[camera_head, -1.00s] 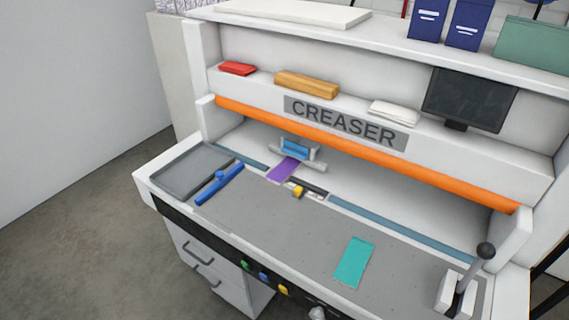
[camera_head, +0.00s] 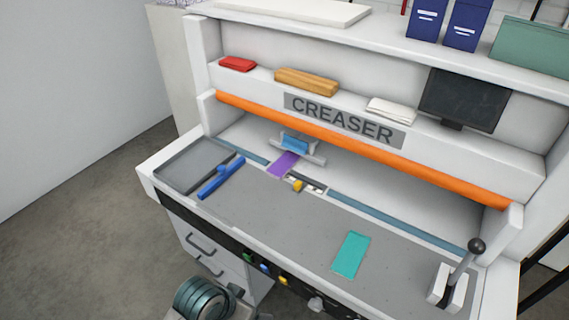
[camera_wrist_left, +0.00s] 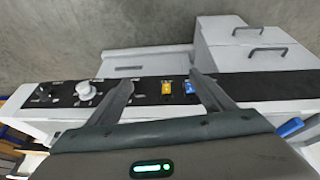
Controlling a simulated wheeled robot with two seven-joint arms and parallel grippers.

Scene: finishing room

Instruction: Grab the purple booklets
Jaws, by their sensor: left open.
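A flat purple piece (camera_head: 283,165), which looks like the purple booklets, lies on the creaser bed in the head view. Its far end meets the blue and grey holder (camera_head: 296,146). I cannot tell how many booklets there are. My left gripper (camera_wrist_left: 163,84) is open and empty in its wrist view, its fingers apart in front of the bench's black control strip. It is well short of the purple piece, which does not show in that view. My right gripper is not in view.
A teal sheet (camera_head: 351,254) lies on the grey bench top. A blue bar (camera_head: 221,178) lies by the grey tray (camera_head: 186,170). A yellow piece (camera_head: 297,186) sits just in front of the purple piece. An orange bar (camera_head: 360,149) spans above the bed; a lever (camera_head: 465,272) stands at right.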

